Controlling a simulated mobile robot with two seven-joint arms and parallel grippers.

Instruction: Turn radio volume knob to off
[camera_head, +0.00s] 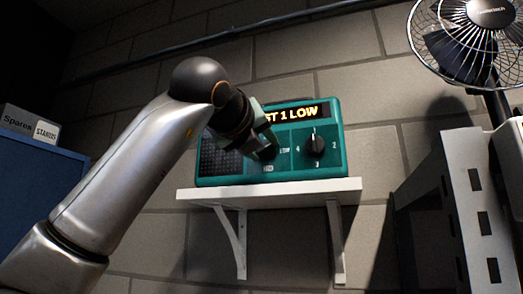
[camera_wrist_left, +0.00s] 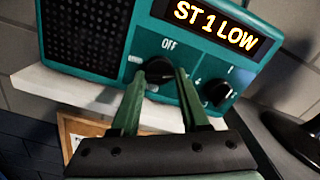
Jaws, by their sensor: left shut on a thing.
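The teal radio (camera_head: 335,165) stands on a white wall shelf; it also shows in the wrist view (camera_wrist_left: 120,35). Its lit display (camera_wrist_left: 215,25) reads "ST 1 LOW". The black volume knob (camera_wrist_left: 160,70) sits below the word OFF, left of a second, numbered knob (camera_head: 314,145). My left gripper (camera_wrist_left: 158,82) is at the radio's front, with its two green fingers on either side of the volume knob, shut on it. In the head view the gripper partly hides this knob and the speaker grille. The knob's pointer is not clear. My right gripper is not in view.
The white shelf (camera_head: 270,192) on two brackets holds the radio against a block wall. A fan (camera_head: 485,15) is at the upper right, above a perforated grey upright (camera_head: 475,215). A blue cabinet (camera_head: 40,185) with label boxes stands at the left.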

